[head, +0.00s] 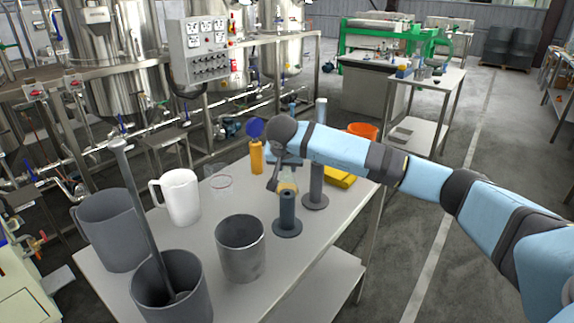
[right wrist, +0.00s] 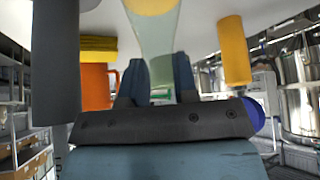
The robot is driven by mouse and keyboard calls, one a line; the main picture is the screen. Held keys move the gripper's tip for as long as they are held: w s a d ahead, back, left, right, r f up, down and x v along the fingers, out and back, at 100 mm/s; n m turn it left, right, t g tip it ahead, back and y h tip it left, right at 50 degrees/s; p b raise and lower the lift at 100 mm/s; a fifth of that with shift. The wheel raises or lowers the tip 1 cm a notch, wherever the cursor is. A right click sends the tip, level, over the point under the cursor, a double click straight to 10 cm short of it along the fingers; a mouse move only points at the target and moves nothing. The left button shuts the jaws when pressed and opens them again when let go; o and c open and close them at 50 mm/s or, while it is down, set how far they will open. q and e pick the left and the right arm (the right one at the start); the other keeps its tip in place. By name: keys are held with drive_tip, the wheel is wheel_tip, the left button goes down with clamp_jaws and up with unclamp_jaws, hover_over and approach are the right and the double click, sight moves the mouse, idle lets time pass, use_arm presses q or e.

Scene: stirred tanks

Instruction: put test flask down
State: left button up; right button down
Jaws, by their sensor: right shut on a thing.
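The test flask (right wrist: 155,40) is a clear, conical flask with a little amber liquid at its base. In the right wrist view, which looks upside down, my right gripper (right wrist: 158,82) is shut on its narrow neck. In the head view the flask (head: 288,188) shows partly below my right gripper (head: 276,180), over the grey table (head: 205,250), just behind the front dark spool-shaped stand (head: 287,218). It looks about upright. I cannot tell whether its base touches the table. My left gripper is not in view.
A second dark stand (head: 315,190) is close on the right. A yellow bottle (head: 257,158), yellow block (head: 341,178) and orange container (head: 363,130) are behind. A white jug (head: 180,197), grey pot (head: 240,250), and grey buckets fill the left and front. Bare tabletop lies between.

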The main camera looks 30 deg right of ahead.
drive_tip(key=shift+r, duration=0.15)
drive_tip(key=c, duration=0.9)
unclamp_jaws()
